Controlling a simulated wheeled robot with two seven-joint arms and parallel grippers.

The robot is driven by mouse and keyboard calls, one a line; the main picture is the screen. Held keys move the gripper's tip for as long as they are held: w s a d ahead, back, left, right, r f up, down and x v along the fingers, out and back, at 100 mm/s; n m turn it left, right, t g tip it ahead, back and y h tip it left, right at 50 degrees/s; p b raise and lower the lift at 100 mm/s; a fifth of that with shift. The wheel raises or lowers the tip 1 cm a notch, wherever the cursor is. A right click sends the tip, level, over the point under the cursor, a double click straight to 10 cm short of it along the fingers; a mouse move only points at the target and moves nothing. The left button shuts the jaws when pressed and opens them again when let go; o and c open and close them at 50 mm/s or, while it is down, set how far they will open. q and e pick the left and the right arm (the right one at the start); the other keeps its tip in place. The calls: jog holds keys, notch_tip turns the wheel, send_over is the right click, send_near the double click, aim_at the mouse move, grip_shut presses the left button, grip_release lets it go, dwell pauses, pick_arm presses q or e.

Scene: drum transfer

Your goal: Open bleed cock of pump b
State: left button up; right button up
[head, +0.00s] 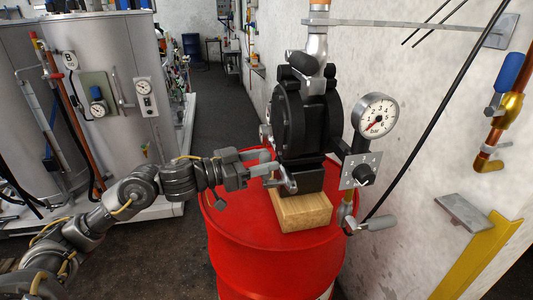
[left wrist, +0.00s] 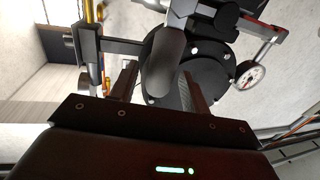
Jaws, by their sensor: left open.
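The pump (head: 306,120) is a black round-bodied diaphragm pump on a wooden block on a red drum. A small metal cock with a grey lever (head: 289,184) sits at its lower left side; no label tells which pump this is. My left gripper (head: 263,164) is open at the pump's left side, close to this lever. In the left wrist view, a rounded grey handle (left wrist: 166,62) lies between my two open fingers (left wrist: 160,88), with the black pump body (left wrist: 210,62) behind it. Whether the fingers touch it I cannot tell. My right gripper is not in view.
The red drum (head: 265,262) stands below. A pressure gauge (head: 374,114), a black knob on a plate (head: 364,174) and another grey-handled valve (head: 376,223) are right of the pump. Steel tanks (head: 110,60) stand at left. The dark aisle floor (head: 215,110) is clear.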

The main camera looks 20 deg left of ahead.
pick_arm(q)
jog(key=shift+w+d, duration=0.3)
jog(key=shift+w, duration=0.05)
grip_shut()
